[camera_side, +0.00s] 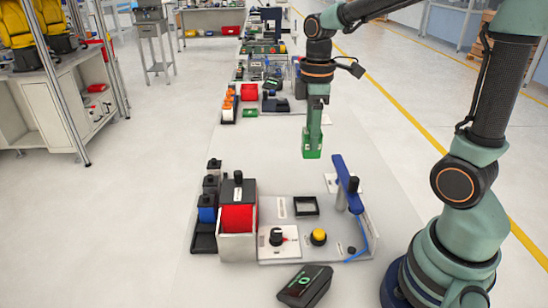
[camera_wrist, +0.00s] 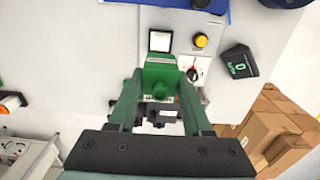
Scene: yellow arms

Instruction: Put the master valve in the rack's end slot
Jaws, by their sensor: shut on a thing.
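My gripper (camera_side: 313,135) is shut on a green block-like piece (camera_side: 312,153), which I take to be the master valve. It hangs upright in the air above and behind the workstation. The wrist view shows the green piece (camera_wrist: 160,76) between my fingers, with dark parts below it in the picture. The black rack (camera_side: 204,243) stands at the left of the workstation, left of the piece. It holds a blue-bodied piece (camera_side: 207,213) and black-topped pieces (camera_side: 211,182) behind it. The front end of the rack looks empty.
A red bin (camera_side: 237,218) with a black-topped block (camera_side: 238,188) stands right of the rack. The panel has a black knob (camera_side: 276,237), yellow button (camera_side: 318,237) and square frame (camera_side: 306,206). A blue bar (camera_side: 347,180) rises at right. A black display box (camera_side: 305,286) lies in front.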

